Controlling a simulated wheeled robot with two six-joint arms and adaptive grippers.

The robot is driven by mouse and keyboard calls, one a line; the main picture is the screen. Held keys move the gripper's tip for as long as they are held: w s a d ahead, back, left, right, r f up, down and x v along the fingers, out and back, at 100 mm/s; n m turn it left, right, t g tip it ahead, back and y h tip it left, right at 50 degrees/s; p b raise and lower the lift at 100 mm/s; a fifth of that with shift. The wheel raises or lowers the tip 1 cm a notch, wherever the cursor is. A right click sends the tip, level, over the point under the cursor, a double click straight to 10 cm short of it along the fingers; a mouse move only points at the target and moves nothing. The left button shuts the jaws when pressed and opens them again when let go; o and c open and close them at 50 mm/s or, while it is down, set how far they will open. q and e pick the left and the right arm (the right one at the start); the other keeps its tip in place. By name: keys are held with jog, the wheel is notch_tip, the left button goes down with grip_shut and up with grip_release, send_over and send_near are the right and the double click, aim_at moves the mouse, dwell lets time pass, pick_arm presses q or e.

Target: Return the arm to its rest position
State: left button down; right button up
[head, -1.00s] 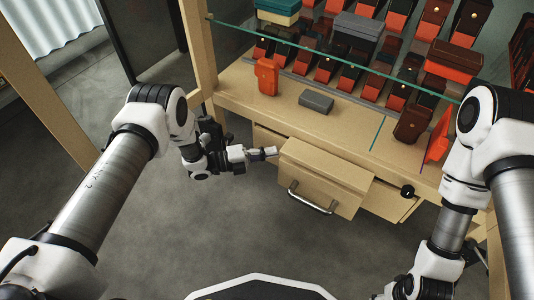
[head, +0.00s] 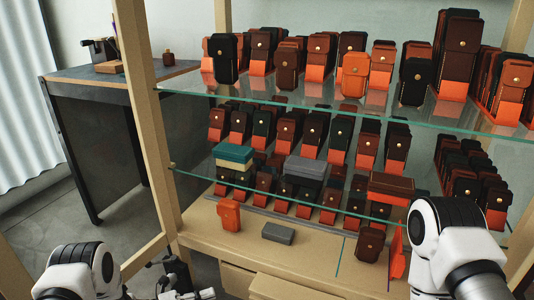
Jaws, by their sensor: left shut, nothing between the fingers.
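My left arm comes in at the bottom left of the head view, its white joint near the lower edge. My left gripper (head: 205,294) shows only in part at the bottom edge, left of the drawer (head: 280,288). It is shut and empty. The drawer's top shows at the bottom edge; its front and handle are out of view. My right arm shows at the lower right, in front of the shelf unit. My right gripper is below the picture.
A wooden shelf unit with glass shelves (head: 330,108) holds rows of leather cases. An orange case (head: 229,215) and a grey box (head: 278,233) sit on its wooden counter (head: 205,228). A dark table (head: 100,90) stands at the left. Bare floor (head: 125,215) lies between.

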pick_arm(q)
jog(key=d+r+n+t+y+p, duration=0.1)
jog(key=d+r+n+p, duration=0.1)
jog(key=d+r+n, duration=0.3)
jog(key=s+a+f+n+g+y+p, duration=0.1)
jog(key=s+a+f+n+g+y, duration=0.25)
jog(key=s+n, duration=0.65)
jog(key=s+a+n+g+y, duration=0.2)
jog(key=s+a+n+y, duration=0.2)
jog(key=s+n+y, duration=0.5)
jog(key=s+a+f+n+g+y+p, duration=0.1)
jog(key=s+a+f+n+g+y, duration=0.2)
jog(key=s+n, duration=0.7)
jog(key=s+a+r+m+p, duration=0.1)
jog(key=s+r+m+p, duration=0.1)
jog(key=r+p, duration=3.6)
jog(key=shift+s+r, duration=0.45)
jog(key=shift+s, duration=0.1)
